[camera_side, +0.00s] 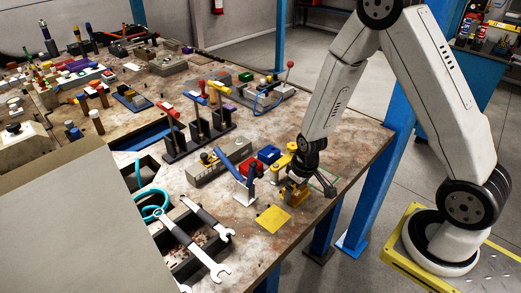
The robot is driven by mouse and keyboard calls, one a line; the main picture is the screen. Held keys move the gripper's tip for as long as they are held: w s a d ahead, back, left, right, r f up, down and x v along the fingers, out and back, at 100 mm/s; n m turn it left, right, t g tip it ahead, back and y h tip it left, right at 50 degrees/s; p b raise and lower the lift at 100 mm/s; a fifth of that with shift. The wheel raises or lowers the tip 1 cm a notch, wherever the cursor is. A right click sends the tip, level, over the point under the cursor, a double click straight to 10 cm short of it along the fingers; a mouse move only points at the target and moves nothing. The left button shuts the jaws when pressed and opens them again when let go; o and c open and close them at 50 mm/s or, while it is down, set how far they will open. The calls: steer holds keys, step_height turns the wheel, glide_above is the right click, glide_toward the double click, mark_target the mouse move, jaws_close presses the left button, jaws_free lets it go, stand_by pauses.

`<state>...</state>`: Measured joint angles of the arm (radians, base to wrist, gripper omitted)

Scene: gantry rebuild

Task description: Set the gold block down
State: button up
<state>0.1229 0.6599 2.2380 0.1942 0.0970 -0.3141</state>
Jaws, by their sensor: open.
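My gripper (300,175) is low over the right part of the workbench, pointing down near its front right edge. It is open. A gold block (294,192) is at the bench top, directly below and against the gripper's fingers in the picture. The fingers partly cover it, and whether they touch it is too small to tell. A flat yellow square (272,218) lies on the bench just to the lower left of the block, with nothing on it.
A red block (250,167) and a blue block (269,154) stand close to the left of my gripper. A blue-and-white clamp-like piece (245,188) stands beside them. Wrenches (190,245) lie over dark trays at lower left. Upright hammers (200,120) stand behind.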

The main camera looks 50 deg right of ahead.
mark_target(302, 192)
step_height(302, 192, up, 12)
steer(key=s, duration=0.1)
steer(key=shift+s, duration=0.4)
stand_by(0.5)
steer(key=shift+f, duration=0.1)
stand_by(0.5)
steer(key=s+a+r, duration=0.2)
steer(key=s+a, duration=0.2)
steer(key=s, duration=0.1)
steer(key=shift+r+t, duration=0.15)
steer(key=shift+t, duration=0.25)
